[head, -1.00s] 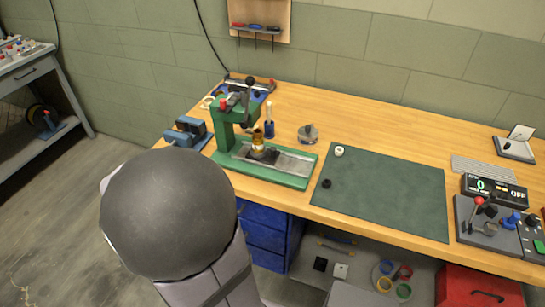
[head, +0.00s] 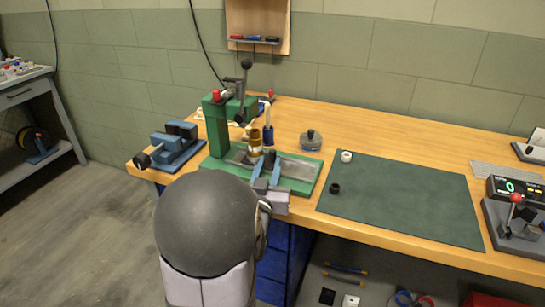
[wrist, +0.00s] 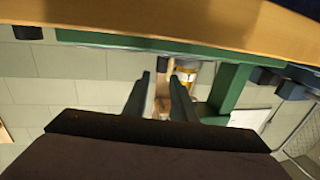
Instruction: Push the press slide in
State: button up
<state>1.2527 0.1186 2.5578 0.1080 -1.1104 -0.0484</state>
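The green press (head: 218,128) stands on the wooden bench, with a lever and a red knob on top. Its grey metal slide (head: 300,168) lies along the green base, and a brass part (head: 255,142) stands upright at its left, under the press head. My gripper (head: 268,162) is at the front of the press, over the base's near edge. Its two fingers are apart with a gap between them, nothing held. In the wrist view, my gripper (wrist: 163,80) points towards the brass part (wrist: 183,73), which is partly hidden behind the right finger.
A blue vise (head: 178,142) sits left of the press. A round metal piece (head: 311,140) is behind it to the right. A dark green mat (head: 410,203) holds a white ring (head: 346,156) and a black ring (head: 335,188). The mat's middle is clear.

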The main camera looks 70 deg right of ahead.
aim_at(258, 150)
jog(key=shift+p+x, duration=0.55)
jog(key=shift+x, duration=0.45)
jog(key=shift+p+x, duration=0.35)
jog(key=shift+x, duration=2.3)
jog(key=shift+w, duration=0.1)
grip_shut()
jog(key=shift+w+b, duration=0.45)
jog(key=shift+w, duration=1.6)
